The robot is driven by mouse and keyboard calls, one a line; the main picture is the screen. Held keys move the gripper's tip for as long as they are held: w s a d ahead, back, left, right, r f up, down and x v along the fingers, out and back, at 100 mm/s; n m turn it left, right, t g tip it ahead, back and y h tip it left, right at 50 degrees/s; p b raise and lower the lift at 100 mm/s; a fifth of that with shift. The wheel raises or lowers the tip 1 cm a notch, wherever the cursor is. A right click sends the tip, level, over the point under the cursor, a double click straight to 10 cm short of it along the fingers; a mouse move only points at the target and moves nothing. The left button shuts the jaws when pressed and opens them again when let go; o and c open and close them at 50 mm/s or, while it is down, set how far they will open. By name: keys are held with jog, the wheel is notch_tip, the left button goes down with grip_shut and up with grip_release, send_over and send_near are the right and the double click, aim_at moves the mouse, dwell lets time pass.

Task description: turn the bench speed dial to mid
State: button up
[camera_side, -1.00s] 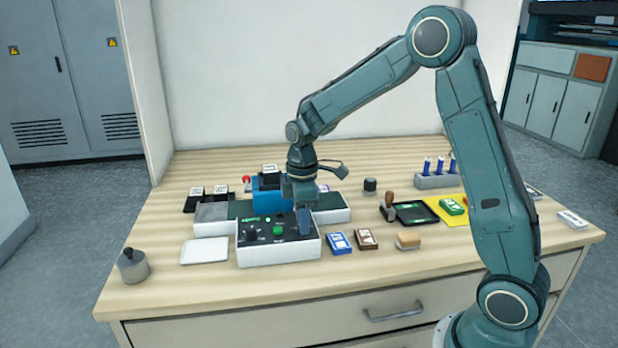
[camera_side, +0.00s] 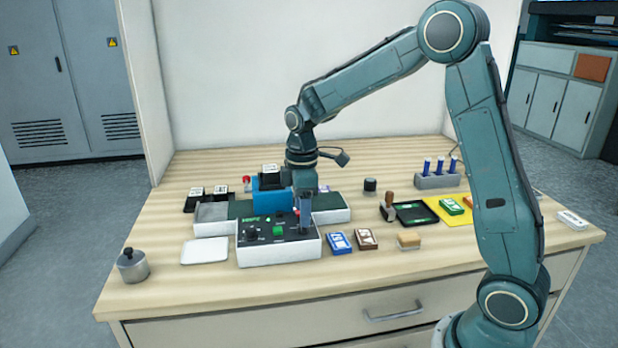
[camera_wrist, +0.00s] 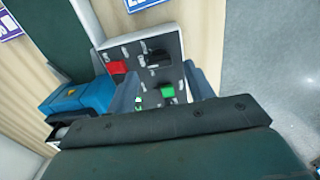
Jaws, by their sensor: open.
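The white control box with a dark panel (camera_side: 262,246) stands near the front of the bench. A black knob (camera_side: 251,234) is at its left, a green button (camera_side: 279,229) near its middle, and a red control (camera_side: 297,211) at the back right. The wrist view shows the red control (camera_wrist: 117,67), the green button (camera_wrist: 167,91) and another black knob (camera_wrist: 157,59). The panel labels are too small to read, so I cannot tell which knob sets speed.
A blue block (camera_side: 268,199) stands behind the box. Blue (camera_side: 340,243) and brown (camera_side: 365,239) card packs lie right of it, and a white tray (camera_side: 205,250) lies left. A stamp pad (camera_side: 414,213) is farther right.

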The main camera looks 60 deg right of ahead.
notch_tip(320, 180, up, 11)
dwell(0.5)
jog(key=s+a+m+t, duration=0.2)
jog(key=s+a+m, duration=0.1)
jog(key=s, duration=0.9)
jog(key=s+a+m+t, duration=0.3)
jog(key=s+m, duration=0.3)
jog(key=s, duration=0.6)
jog(key=shift+a+r+t, duration=0.2)
jog(key=shift+r+t, duration=0.1)
jog(key=shift+r, duration=0.05)
